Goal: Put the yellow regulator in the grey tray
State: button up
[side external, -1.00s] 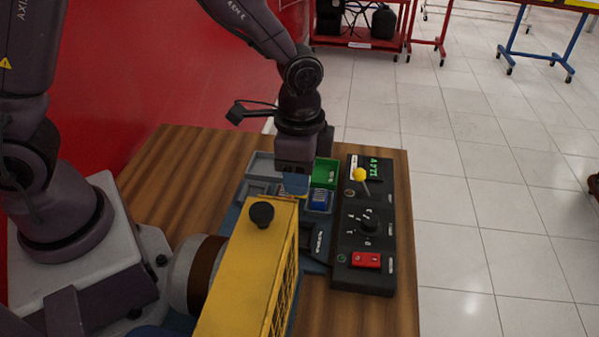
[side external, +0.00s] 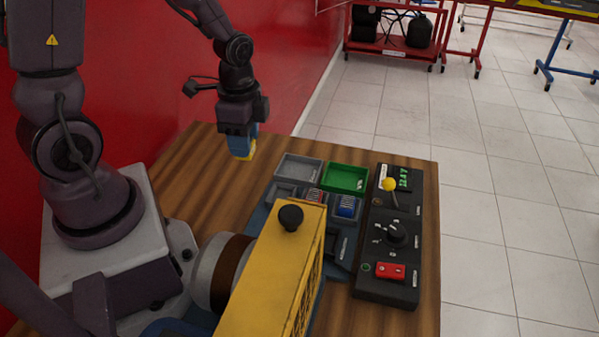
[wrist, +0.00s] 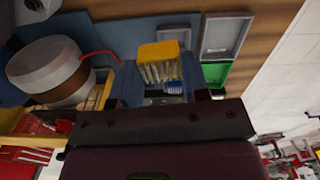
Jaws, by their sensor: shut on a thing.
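The yellow regulator (side external: 247,155) is between the blue fingers of my gripper (side external: 241,143), which are shut on it. It is held in the air left of the trays. In the wrist view the yellow regulator (wrist: 160,52) shows its metal pins, with a blue finger on each side. The grey tray (side external: 299,170) is empty and lies to the right of my gripper, beside a green tray. The grey tray also shows in the wrist view (wrist: 224,36), right of the regulator.
The empty green tray (side external: 345,177) is right of the grey one. A red part (side external: 314,196) and a blue part (side external: 346,207) sit in compartments in front. A black control panel (side external: 389,240) with a yellow-knobbed lever stands right. A yellow engine block (side external: 270,275) fills the front.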

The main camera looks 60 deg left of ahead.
jog(key=shift+m, duration=0.3)
jog(key=shift+w+f, duration=0.15)
jog(key=shift+w, duration=0.05)
jog(key=w+a+f, duration=0.3)
jog(key=w+f, duration=0.1)
jog(key=w, duration=0.5)
send_over(299, 173)
jog(key=f, duration=0.5)
jog(key=shift+s, duration=0.3)
jog(key=shift+w+f, duration=0.15)
jog(key=shift+w, duration=0.05)
jog(key=shift+w+f, duration=0.2)
jog(key=shift+f, duration=1.55)
jog(key=shift+f, duration=0.15)
jog(key=o, duration=0.6)
jog(key=shift+o, duration=0.2)
